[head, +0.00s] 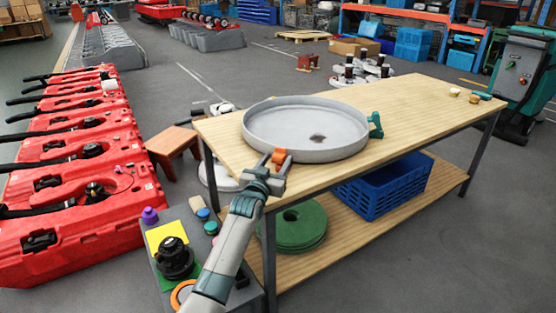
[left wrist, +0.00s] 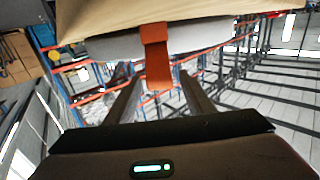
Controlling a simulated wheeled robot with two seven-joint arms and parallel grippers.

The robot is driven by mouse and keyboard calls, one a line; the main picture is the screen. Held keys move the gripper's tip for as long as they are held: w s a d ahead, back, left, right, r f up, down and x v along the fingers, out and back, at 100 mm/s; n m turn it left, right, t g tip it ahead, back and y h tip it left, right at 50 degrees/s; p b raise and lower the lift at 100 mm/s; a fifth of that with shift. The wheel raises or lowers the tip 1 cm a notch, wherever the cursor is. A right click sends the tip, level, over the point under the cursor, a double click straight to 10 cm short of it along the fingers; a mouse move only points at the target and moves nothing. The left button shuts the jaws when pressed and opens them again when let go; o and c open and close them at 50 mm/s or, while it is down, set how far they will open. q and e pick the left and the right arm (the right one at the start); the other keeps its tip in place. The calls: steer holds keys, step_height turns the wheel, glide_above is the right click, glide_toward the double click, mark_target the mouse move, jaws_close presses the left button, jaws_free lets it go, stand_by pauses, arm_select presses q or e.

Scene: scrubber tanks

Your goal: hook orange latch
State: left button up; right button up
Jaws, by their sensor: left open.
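The orange latch (head: 279,156) sits on the near side of the round grey basin (head: 300,147), which rests on the wooden table. In the left wrist view the orange latch (left wrist: 156,58) hangs as a flat strap over the grey rim (left wrist: 110,48). My left gripper (head: 272,169) is at the latch. In the left wrist view its open fingers (left wrist: 160,88) stand on either side of the latch's free end, with gaps showing on both sides. A green latch (head: 376,126) is on the basin's right side. My right gripper is not in view.
The wooden table (head: 420,105) is mostly clear to the right, with small items at its far right end. A blue crate (head: 385,187) and green discs (head: 301,225) lie on the lower shelf. Red tanks (head: 75,165) stand at left, beside a low grey stand with small parts.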

arm_select(q)
steer(key=shift+x, duration=0.9)
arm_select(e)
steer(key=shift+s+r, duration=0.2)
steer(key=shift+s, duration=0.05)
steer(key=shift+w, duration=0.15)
arm_select(q)
jaws_close()
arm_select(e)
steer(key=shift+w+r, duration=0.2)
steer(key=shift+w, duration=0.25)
